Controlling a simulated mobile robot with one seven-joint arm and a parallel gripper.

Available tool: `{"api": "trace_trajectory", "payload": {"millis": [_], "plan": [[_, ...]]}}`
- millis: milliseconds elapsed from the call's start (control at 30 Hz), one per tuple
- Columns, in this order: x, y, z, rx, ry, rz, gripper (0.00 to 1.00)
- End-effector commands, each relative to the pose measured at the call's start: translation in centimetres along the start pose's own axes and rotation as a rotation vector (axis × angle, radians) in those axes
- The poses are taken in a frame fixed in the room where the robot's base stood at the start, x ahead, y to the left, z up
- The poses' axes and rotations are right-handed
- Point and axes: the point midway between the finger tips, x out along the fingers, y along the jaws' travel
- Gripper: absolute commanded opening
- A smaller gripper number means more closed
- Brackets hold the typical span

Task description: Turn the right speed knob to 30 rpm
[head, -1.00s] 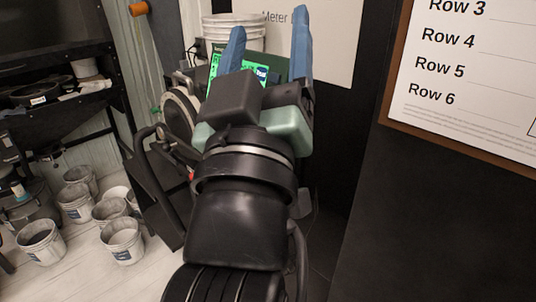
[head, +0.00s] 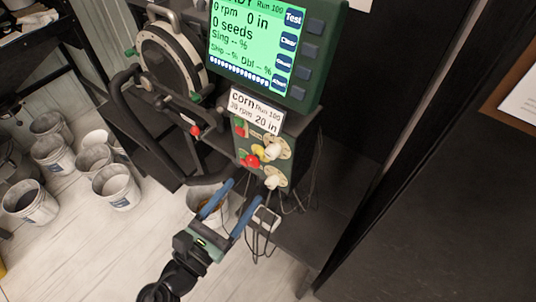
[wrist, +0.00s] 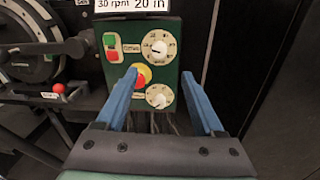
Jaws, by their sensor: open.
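The green control panel has two white dials with pale knobs, one above the other. The upper knob (head: 272,152) also shows in the wrist view (wrist: 159,47); the lower knob (head: 273,181) shows there too (wrist: 160,99). I cannot tell which is the right speed knob. The screen (head: 253,40) above reads 0 rpm, 0 in and 0 seeds. A card (head: 256,110) reads corn, Run 100, 30 rpm, 20 in. My gripper (head: 246,190) is open and empty, with blue fingers pointing at the panel. In the wrist view the lower knob shows between its fingers, apart from them.
A red button on a yellow base (wrist: 141,76) sits left of the knobs, below a green and red switch (wrist: 112,47). A round seed meter (head: 172,62) stands at left. Cables hang below the panel. Several buckets (head: 115,187) stand on the floor at left.

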Motion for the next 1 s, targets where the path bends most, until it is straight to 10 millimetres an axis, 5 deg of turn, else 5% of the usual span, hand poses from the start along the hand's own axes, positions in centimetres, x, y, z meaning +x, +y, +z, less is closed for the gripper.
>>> {"api": "trace_trajectory", "payload": {"millis": [500, 1000], "plan": [[9.9, 0.0, 0.2, 0.007, 0.000, -0.003, 0.70], [11.4, 0.0, 0.1, 0.008, 0.001, -0.001, 0.66]]}}
